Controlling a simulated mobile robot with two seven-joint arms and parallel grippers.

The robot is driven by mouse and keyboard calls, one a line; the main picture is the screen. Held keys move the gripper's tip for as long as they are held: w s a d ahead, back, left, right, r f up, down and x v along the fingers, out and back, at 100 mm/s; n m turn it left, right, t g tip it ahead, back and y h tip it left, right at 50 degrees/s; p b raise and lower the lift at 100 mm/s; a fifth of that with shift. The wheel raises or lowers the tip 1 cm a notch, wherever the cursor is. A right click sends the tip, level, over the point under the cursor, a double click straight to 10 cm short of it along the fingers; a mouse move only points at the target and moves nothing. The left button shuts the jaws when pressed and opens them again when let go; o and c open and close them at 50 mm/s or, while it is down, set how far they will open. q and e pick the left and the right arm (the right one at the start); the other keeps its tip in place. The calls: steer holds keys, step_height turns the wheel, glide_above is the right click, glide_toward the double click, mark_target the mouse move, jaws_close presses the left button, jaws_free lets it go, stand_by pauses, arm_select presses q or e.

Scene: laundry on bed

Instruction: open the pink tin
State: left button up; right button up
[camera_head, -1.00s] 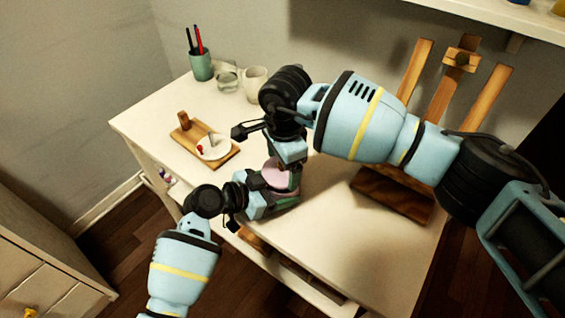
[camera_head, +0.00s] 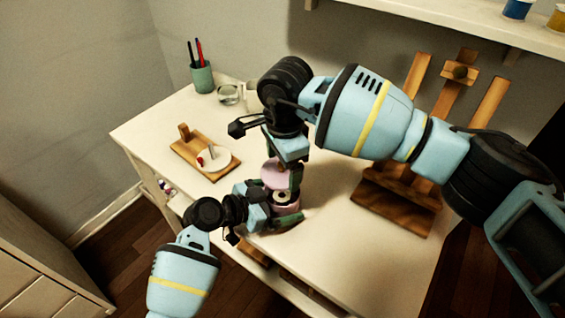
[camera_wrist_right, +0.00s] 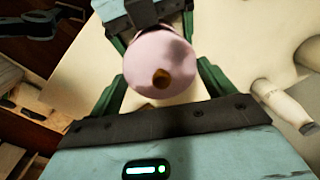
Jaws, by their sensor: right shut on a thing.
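The pink tin's body (camera_head: 288,208) is on the table near its front edge, partly hidden by my left gripper. Its pink lid (camera_head: 272,172) is raised above it, and part of the tin's open top shows below the lid. My right gripper (camera_head: 283,177) is shut on the lid from above. In the right wrist view the round lid (camera_wrist_right: 160,55) with its brown knob (camera_wrist_right: 161,77) is between the green fingers. My left gripper (camera_head: 279,208) is low at the tin's body with its fingers around it; how tightly they close is hidden.
A wooden board (camera_head: 218,172) with a white round piece lies to the left on the white table (camera_head: 320,245). A green pen cup (camera_head: 202,78), a glass (camera_head: 228,94) and a white mug (camera_head: 249,97) stand behind. A wooden easel (camera_head: 400,200) stands at the right.

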arm_select(q)
steer(key=shift+a, duration=0.1)
step_height(320, 180, up, 5)
glide_above(238, 227)
steer(key=shift+f, duration=0.2)
arm_select(e)
steer(key=shift+r, duration=0.2)
arm_select(q)
steer(key=shift+f, duration=0.1)
